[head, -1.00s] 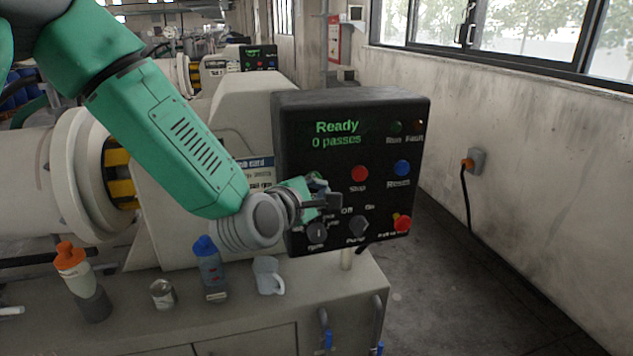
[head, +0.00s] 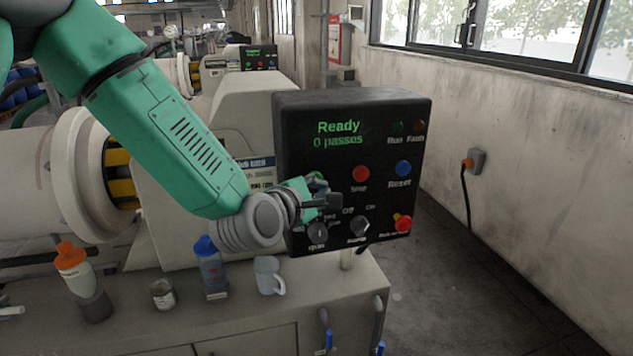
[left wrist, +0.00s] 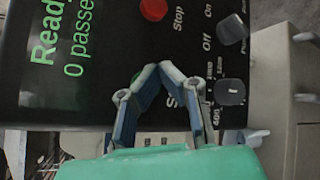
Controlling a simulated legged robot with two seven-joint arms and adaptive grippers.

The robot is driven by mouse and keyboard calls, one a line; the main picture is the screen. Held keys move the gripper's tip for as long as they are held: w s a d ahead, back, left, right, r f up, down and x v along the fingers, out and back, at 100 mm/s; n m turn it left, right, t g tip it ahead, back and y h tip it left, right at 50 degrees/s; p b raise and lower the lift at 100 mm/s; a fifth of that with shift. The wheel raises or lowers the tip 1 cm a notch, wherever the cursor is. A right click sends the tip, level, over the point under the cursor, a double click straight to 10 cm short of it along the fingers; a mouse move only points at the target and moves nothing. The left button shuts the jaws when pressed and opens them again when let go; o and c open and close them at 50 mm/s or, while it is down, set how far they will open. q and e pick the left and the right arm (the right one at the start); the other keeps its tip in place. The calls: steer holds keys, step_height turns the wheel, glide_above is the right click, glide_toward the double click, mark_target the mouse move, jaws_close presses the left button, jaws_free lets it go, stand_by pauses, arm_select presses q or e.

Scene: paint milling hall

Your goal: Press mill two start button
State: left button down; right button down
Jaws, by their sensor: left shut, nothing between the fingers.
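A black control box (head: 350,110) stands in front of me, its screen reading "Ready, 0 passes". My left gripper (head: 335,201) is shut and empty, close in front of the box's face, below and left of the red Stop button (head: 361,174). In the left wrist view the shut fingertips (left wrist: 158,70) lie over the box's face. A bit of green button (left wrist: 137,76) shows beside them, and a label starting with "S" is partly covered by a finger. I cannot tell whether the fingertips touch the box. No mill number is legible. My right gripper is not in view.
The blue Reset button (head: 403,168), dark knobs (head: 358,227) and a red button on yellow (head: 403,222) are on the same face. A mug (head: 268,275), blue-capped bottle (head: 211,270), tin (head: 163,294) and orange-capped bottle (head: 80,280) stand on the cabinet below. Another panel (head: 258,58) stands behind.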

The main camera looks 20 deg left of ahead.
arm_select(q)
steer(key=shift+w+a, duration=0.25)
steer(key=shift+w, duration=0.05)
steer(key=shift+w+a+r, duration=0.1)
steer(key=shift+w+a, duration=0.2)
steer(key=shift+w, duration=0.1)
stand_by(1.1)
steer(key=shift+s+d, duration=0.1)
steer(key=shift+s, duration=0.05)
steer(key=shift+s+d+b, duration=0.3)
steer(key=shift+s+d, duration=0.1)
steer(key=shift+s, duration=0.2)
steer(key=s+d, duration=0.1)
steer(key=s, duration=0.1)
steer(key=s+d, duration=0.2)
steer(key=shift+b, duration=0.3)
steer(key=shift+a, duration=0.1)
stand_by(0.6)
